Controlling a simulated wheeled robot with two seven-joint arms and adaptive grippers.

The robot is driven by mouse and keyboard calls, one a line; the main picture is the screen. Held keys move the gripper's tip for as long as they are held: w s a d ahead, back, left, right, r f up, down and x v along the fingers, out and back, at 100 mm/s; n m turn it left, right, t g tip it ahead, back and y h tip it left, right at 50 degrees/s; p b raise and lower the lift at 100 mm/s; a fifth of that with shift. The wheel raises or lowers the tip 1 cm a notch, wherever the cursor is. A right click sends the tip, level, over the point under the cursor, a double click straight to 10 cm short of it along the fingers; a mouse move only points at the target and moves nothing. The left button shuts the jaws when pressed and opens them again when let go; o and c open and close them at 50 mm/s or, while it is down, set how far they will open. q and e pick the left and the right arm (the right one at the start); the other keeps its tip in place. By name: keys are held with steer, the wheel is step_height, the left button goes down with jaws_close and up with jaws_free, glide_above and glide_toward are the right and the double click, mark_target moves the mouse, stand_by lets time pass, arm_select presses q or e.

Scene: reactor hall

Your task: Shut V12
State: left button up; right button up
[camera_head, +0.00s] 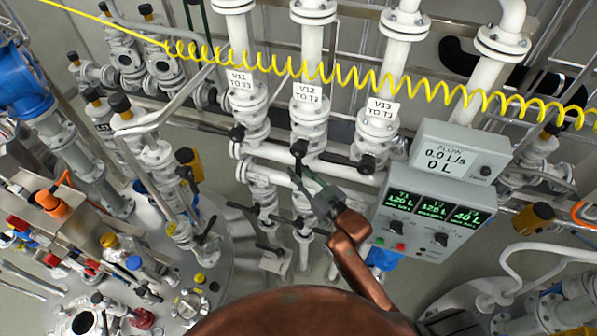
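The V12 label (307,94), reading "V12 TO T2", hangs on the middle of three white vertical pipes. Below it is the white V12 valve body (309,122) with a dark handle (299,148) at its lower front. The handle's exact angle is hard to tell. My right gripper (303,178), on a copper-coloured arm, is just below the handle, its fingers pointing up towards it. The fingers are small and dark, so I cannot tell whether they touch the handle or how far apart they are. My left gripper is not in view.
Valves V11 (240,104) and V13 (377,128) flank V12 closely. A yellow coiled hose (340,78) crosses in front of the pipes. Right of my arm, a grey control box (425,215) sits below a flow display (452,160) reading 0.0 L/s and 0 L.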

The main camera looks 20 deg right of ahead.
jaws_close()
stand_by(0.4)
